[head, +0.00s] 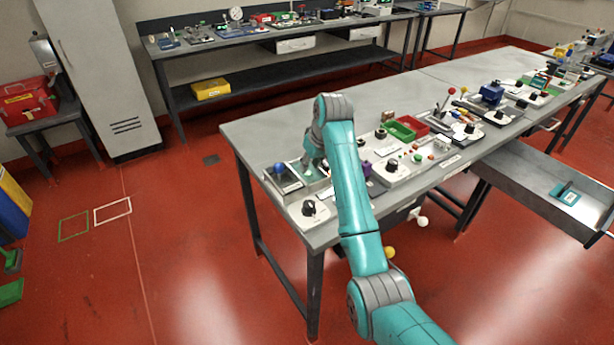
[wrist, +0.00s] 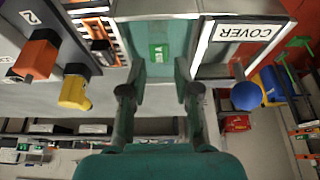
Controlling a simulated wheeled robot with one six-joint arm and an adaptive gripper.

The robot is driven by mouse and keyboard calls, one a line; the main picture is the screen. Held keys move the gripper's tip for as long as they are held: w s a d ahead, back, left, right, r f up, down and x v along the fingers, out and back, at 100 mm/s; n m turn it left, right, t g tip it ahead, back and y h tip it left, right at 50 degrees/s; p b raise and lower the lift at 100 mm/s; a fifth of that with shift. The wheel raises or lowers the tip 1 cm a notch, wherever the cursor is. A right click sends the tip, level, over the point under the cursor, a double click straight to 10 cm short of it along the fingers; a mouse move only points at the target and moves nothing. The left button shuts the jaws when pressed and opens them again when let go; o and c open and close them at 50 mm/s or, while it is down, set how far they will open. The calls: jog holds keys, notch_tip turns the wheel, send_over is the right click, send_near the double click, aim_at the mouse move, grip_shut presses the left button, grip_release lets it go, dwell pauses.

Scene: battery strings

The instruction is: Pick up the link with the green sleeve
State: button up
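My gripper (wrist: 161,76) is open in the wrist view, its two dark fingers apart with nothing gripped between them. Just beyond the fingertips is a small green piece (wrist: 159,53) with pale marks, over a teal surface (wrist: 150,27). I cannot tell whether this green piece is the sleeve of the link, and no other green-sleeved link is clear. In the head view my gripper (head: 314,158) is low over the near left end of the grey bench (head: 262,136), and my arm hides part of the bench there.
Orange (wrist: 37,60) and yellow (wrist: 75,92) knobs stand on the other side. A green bin (head: 399,131) and a red bin (head: 413,122) sit farther along the bench.

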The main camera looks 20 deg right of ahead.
aim_at(308, 173)
jog(key=x, duration=0.5)
jog(key=shift+d, duration=0.1)
jog(key=shift+c, duration=0.2)
grip_shut()
jog(key=shift+r, duration=0.1)
